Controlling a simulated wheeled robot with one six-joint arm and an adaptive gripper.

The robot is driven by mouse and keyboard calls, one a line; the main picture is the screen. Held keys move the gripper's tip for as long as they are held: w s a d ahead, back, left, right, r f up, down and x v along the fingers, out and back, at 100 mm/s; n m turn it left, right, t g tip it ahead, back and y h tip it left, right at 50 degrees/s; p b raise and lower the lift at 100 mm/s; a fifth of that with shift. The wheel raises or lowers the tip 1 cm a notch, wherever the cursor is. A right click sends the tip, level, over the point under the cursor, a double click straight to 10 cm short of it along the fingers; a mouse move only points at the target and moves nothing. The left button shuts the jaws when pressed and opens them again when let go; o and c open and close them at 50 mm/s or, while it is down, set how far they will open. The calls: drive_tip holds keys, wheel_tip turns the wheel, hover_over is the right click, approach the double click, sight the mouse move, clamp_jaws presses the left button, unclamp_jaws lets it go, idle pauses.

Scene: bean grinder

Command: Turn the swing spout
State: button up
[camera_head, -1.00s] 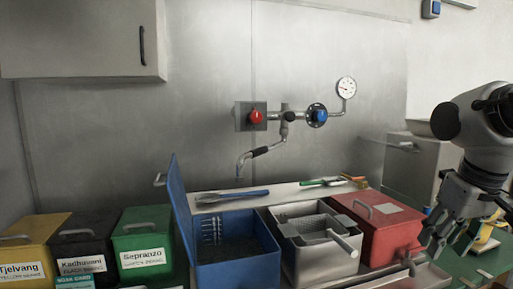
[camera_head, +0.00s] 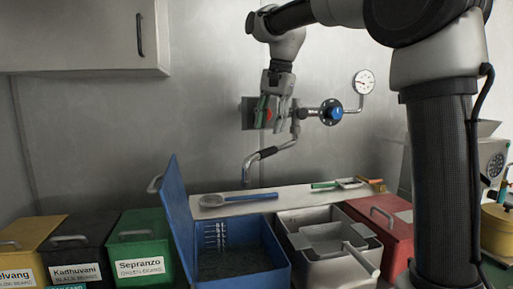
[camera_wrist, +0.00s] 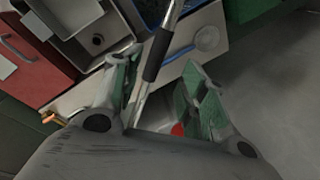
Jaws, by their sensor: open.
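The swing spout (camera_head: 248,172) hangs from the wall pipework, its black grip sleeve (camera_head: 267,153) sloping down to the left and its bent end above the blue bin. My gripper (camera_head: 272,124) is open and points down in front of the red knob (camera_head: 268,114), which it partly hides, just above the spout's sleeve. In the wrist view the black sleeve (camera_wrist: 158,54) shows between the open fingers of my gripper (camera_wrist: 163,66). The fingers stand apart on either side of it; contact cannot be told.
The blue bin (camera_head: 274,254) with its raised lid (camera_head: 181,215) stands below the spout. A shelf with a ladle (camera_head: 212,200) runs behind it. A grey bin (camera_head: 352,237) and a red bin (camera_head: 396,233) stand right. A blue valve (camera_head: 331,111) and gauge (camera_head: 364,82) are on the pipe.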

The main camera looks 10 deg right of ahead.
sight(267, 149)
drive_tip(key=shift+m, duration=0.3)
drive_tip(key=x, duration=0.8)
drive_tip(key=shift+s+d, duration=0.1)
drive_tip(key=shift+s, duration=0.05)
drive_tip(key=shift+c, duration=0.4)
clamp_jaws()
